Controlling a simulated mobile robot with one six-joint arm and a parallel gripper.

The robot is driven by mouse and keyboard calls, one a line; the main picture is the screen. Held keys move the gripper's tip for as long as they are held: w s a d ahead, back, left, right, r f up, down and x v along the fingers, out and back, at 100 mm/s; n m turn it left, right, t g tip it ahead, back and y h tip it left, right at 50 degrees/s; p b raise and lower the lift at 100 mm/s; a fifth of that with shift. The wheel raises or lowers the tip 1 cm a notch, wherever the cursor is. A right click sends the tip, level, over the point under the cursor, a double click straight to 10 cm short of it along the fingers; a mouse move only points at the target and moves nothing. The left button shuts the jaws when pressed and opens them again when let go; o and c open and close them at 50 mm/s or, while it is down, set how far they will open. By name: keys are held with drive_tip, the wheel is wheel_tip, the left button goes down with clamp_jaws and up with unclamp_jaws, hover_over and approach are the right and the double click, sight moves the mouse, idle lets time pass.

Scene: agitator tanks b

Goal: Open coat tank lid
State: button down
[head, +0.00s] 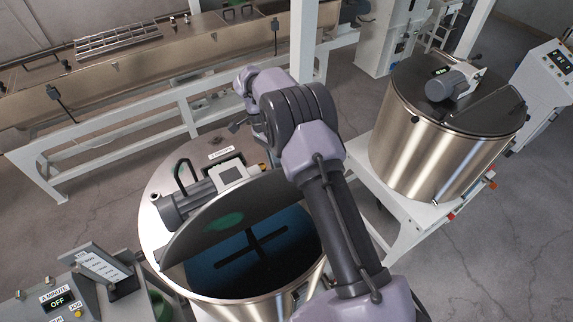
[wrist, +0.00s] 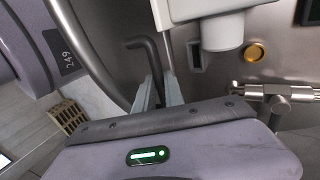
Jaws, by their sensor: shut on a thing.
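A round steel tank (head: 292,298) stands in front of me in the head view. Its half lid (head: 225,215) is tilted up, and the dark blue inside with a cross-shaped agitator (head: 250,248) shows below it. The tank's other half carries a motor (head: 190,205) and stays flat. In the wrist view my gripper (wrist: 158,98) is shut on a dark bent handle (wrist: 146,45), which stands up between its two fingers. In the head view the fingers are not clearly visible. I cannot read which tank is the coat tank.
A second steel tank (head: 440,145) with its top closed stands on a white frame at the right. A control box (head: 75,290) is at the lower left. A long steel trough (head: 130,75) on white rails runs behind. Open floor (head: 480,255) lies at the lower right.

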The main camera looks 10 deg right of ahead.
drive_tip(key=shift+w+f+g+p, duration=0.2)
drive_tip(key=shift+w+g+p, duration=0.15)
drive_tip(key=shift+g, duration=0.15)
idle(0.3)
